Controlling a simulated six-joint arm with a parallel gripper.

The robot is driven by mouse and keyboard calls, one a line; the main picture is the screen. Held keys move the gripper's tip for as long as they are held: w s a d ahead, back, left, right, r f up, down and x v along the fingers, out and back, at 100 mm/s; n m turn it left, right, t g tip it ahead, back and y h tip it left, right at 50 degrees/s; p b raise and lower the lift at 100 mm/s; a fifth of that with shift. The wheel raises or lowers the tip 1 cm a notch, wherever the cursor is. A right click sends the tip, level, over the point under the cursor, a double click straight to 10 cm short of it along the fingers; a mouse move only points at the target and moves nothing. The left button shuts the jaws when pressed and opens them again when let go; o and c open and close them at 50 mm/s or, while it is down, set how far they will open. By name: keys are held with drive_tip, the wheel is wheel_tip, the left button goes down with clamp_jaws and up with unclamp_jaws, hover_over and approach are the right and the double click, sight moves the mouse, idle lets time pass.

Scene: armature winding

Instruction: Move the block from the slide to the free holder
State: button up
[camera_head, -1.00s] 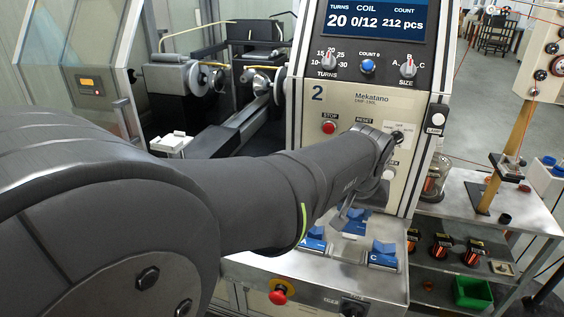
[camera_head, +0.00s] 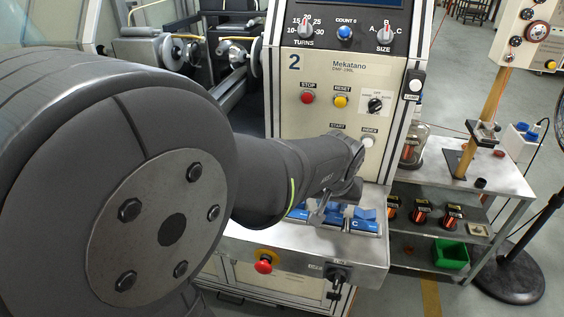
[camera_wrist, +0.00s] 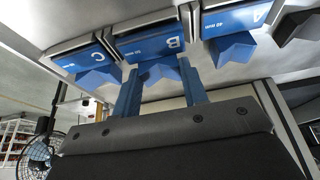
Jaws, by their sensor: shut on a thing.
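My gripper (camera_wrist: 160,88) is shut on a blue V-topped block (camera_wrist: 158,70), one finger on each side of it. The block is at the middle holder, marked B (camera_wrist: 150,42); I cannot tell whether it is fully seated. Similar blue blocks sit at holder C (camera_wrist: 85,59) and holder A (camera_wrist: 232,20), on either side. In the head view my gripper (camera_head: 322,206) is low over the machine's front ledge, and my wrist hides much of the middle block. The C block (camera_head: 365,214) shows to its right. I cannot make out the slide.
The control panel (camera_head: 335,100) stands right behind my wrist. A red button (camera_head: 263,266) and a black switch (camera_head: 339,272) are on the ledge's front. A metal shelf cart (camera_head: 450,190) with several dark and orange parts and a green bin (camera_head: 451,254) stands to the right.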

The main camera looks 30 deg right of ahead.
drive_tip(key=shift+f, duration=0.4)
idle(0.5)
drive_tip(key=o, duration=1.2)
drive_tip(key=shift+c, duration=0.2)
drive_tip(key=shift+r, duration=0.1)
drive_tip(key=v, duration=1.7)
drive_tip(key=x, duration=1.7)
